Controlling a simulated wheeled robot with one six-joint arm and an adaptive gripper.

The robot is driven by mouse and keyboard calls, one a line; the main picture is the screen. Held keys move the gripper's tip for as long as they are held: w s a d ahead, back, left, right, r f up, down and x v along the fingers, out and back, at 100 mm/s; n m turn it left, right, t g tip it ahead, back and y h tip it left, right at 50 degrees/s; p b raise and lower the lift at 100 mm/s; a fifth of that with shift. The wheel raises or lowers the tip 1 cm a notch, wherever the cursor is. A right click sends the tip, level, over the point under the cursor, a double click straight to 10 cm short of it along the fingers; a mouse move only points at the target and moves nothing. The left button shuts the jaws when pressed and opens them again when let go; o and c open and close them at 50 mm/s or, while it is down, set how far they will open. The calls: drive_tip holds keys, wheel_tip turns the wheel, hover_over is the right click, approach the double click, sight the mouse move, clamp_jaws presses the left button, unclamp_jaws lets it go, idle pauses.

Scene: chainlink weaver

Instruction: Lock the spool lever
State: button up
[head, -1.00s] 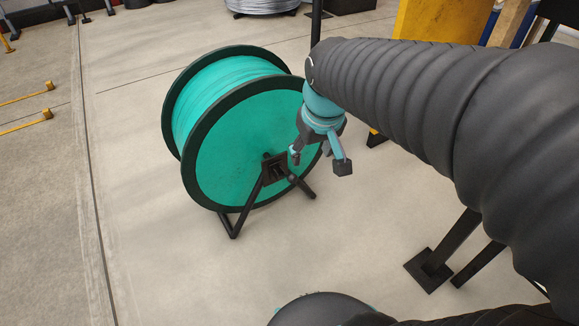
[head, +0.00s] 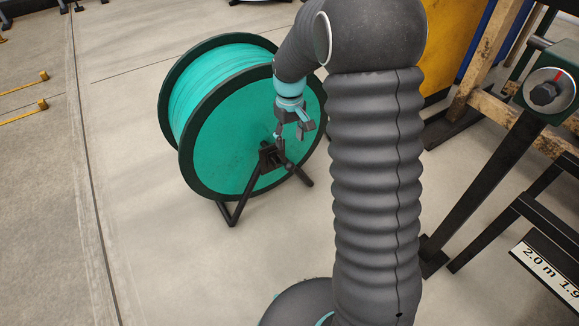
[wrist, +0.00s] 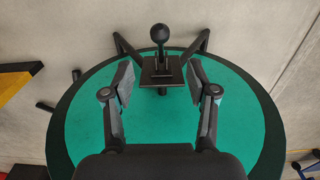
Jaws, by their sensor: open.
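The spool lever shows in the wrist view as a black ball knob (wrist: 160,33) on a short stem, on a black bracket plate (wrist: 161,68) at the spool's hub. In the head view the small dark knob (head: 288,166) is beside the hub bracket. The spool (head: 215,150) has a teal face and dark rim and stands on a black stand (head: 231,213). My gripper (wrist: 160,84) is open and empty, its fingers on either side of the bracket in the picture, with the knob beyond the fingertips. In the head view my gripper (head: 289,134) hangs just above the bracket.
A green machine with a round dial (head: 549,90) stands on dark legs at the right. A yellow panel (head: 452,45) is behind my arm. Yellow floor brackets (head: 42,104) lie at the far left. The floor left of the spool is clear.

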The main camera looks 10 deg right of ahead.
sight(290, 163)
wheel_tip(290, 163, down, 13)
drive_tip(key=shift+b, duration=0.35)
clamp_jaws()
